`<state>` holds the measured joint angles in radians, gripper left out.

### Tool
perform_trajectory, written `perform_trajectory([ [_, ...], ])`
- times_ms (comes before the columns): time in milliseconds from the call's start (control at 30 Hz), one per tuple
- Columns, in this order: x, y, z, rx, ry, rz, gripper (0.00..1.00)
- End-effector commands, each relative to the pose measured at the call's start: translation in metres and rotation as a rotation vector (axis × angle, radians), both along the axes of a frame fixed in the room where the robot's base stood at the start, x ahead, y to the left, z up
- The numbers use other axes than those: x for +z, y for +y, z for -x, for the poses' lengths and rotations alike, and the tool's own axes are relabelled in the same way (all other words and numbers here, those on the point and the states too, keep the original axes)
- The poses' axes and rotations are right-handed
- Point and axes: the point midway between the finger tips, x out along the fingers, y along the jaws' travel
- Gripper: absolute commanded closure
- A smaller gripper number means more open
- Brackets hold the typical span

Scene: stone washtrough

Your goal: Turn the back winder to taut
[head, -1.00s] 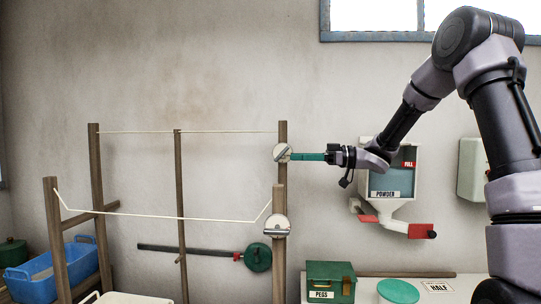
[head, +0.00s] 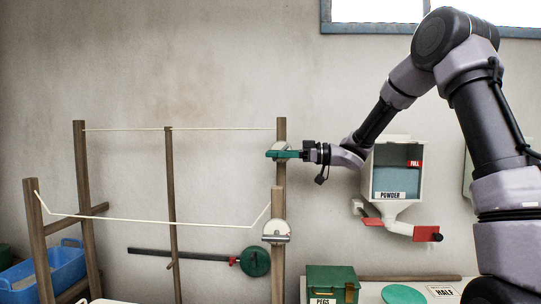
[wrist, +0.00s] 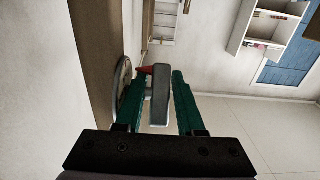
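The back winder (head: 285,145), a pale round plate with a lever, is on the back right wooden post (head: 282,125). My gripper (head: 272,154) is in front of it, its green fingers covering most of it. In the wrist view the winder's grey lever (wrist: 159,95) stands between the two fingers (wrist: 158,85), with small gaps beside it. The fingers are apart, not visibly clamped. The plate edge (wrist: 122,78) is beside the left finger. The back line (head: 180,129) runs nearly straight between the back posts. The front line (head: 150,220) sags from the front winder (head: 277,232).
The front right post (head: 278,200) stands just below my gripper. A powder dispenser (head: 397,170) hangs on the wall to the right. A green pegs box (head: 333,280) and round green lid (head: 403,294) are below. A blue tub (head: 62,267) is at left.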

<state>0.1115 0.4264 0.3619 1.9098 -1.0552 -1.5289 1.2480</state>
Motion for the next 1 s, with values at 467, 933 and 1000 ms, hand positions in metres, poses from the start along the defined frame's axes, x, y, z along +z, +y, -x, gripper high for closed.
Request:
perform_trajectory([
  [467,0.0,0.017,-0.001,0.0,0.001,0.0,0.66],
  [933,0.0,0.016,-0.001,0.0,-0.002,0.039,1.0],
  [1000,-0.001,0.016,0.0,0.0,0.0,0.069,1.0],
])
